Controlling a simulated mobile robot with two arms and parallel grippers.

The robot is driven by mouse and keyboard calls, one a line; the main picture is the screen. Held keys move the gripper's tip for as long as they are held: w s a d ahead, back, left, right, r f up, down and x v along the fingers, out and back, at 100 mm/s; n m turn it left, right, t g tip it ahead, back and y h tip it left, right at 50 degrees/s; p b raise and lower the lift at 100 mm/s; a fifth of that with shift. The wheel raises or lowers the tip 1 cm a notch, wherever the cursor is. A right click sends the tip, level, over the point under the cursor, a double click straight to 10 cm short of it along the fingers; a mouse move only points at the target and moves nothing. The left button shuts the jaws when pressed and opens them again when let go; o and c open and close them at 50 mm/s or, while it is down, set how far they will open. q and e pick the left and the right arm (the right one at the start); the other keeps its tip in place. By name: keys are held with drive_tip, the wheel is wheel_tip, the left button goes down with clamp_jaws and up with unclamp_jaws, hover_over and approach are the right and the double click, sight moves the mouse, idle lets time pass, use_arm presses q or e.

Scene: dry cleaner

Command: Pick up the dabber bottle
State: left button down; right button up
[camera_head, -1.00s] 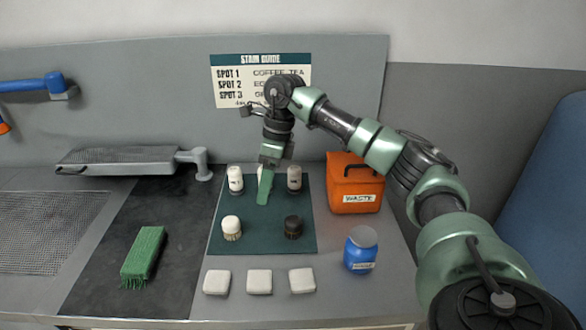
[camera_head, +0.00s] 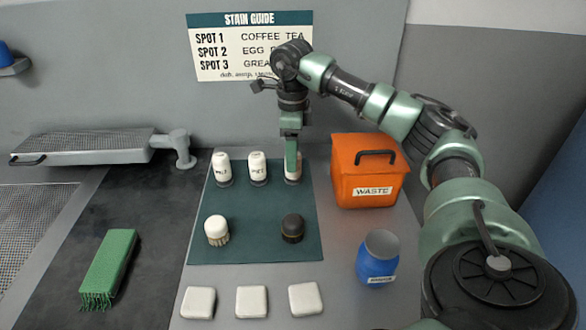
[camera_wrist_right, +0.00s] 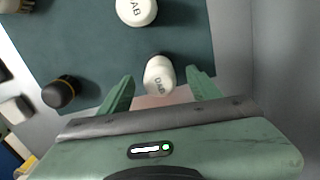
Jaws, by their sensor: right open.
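Three white bottles stand in a row at the back of the dark green mat (camera_head: 255,205): the left one (camera_head: 222,170), the middle one (camera_head: 258,168) and the right one (camera_head: 298,172). My right gripper (camera_head: 291,166) is at the right bottle and partly hides it. In the wrist view the right gripper (camera_wrist_right: 160,78) is open, with a white bottle (camera_wrist_right: 158,72) between its fingers, its lettering seeming to read DAB. Contact cannot be told. Another white bottle (camera_wrist_right: 137,8) with DAB lettering stands further along. My left gripper is out of view.
A white-topped brush (camera_head: 217,228) and a dark-topped brush (camera_head: 293,227) stand on the front of the mat. An orange waste bin (camera_head: 370,180) is right of it, with a blue jar (camera_head: 378,262) nearer. White pads (camera_head: 251,302) and a green brush (camera_head: 110,265) lie in front and left.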

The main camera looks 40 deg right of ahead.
wheel_tip(320, 180, down, 4)
drive_tip(key=shift+s+r, duration=0.1)
clamp_jaws()
drive_tip(key=shift+r, duration=0.2)
